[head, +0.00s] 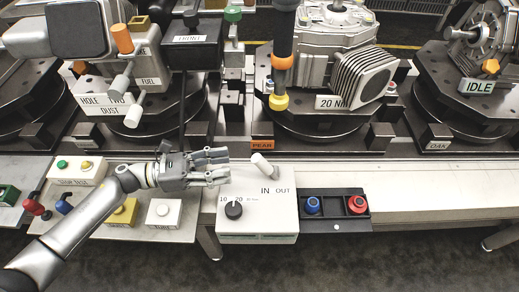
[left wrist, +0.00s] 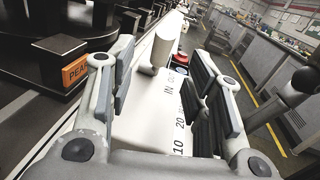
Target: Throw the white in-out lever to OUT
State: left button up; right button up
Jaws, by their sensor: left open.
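The white in-out lever (head: 263,164) is a short, thick cylinder on top of a white control box (head: 262,214). It is tilted, its free end leaning up and left, on the side of the IN label (head: 265,191); the OUT label (head: 283,190) is to the right. My left gripper (head: 226,166) is open, just left of the lever, its fingers pointing right towards it. In the left wrist view the lever (left wrist: 162,48) stands ahead, between the lines of the two open fingers, with nothing gripped. My right gripper is not in view.
A black knob (head: 234,210) sits on the box's front left. A black tray with a blue button (head: 312,205) and a red button (head: 357,204) adjoins on the right. The pale rail further right is clear.

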aim_at(259, 162)
pick_arm(q)
jog(key=d, duration=0.1)
jog(key=d+p, duration=0.1)
jog(key=d, duration=0.3)
jog(key=shift+w+r+p, duration=0.1)
jog(key=shift+r+p, duration=0.25)
jog(key=shift+r, duration=0.05)
jog(key=d, duration=0.2)
jog(key=shift+w+d+f+p, duration=0.1)
jog(key=shift+w+d+p, duration=0.25)
jog(key=shift+p, duration=0.05)
jog(key=shift+w+d+f, duration=0.1)
jog(key=shift+w+d, duration=0.05)
jog(key=shift+d, duration=0.65)
jog(key=shift+d+f, duration=0.1)
jog(key=shift+d, duration=0.15)
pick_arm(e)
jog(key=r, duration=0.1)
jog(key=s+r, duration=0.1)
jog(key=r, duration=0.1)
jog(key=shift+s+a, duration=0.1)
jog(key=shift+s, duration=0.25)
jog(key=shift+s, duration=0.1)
pick_arm(q)
jog(key=c, duration=0.4)
grip_shut()
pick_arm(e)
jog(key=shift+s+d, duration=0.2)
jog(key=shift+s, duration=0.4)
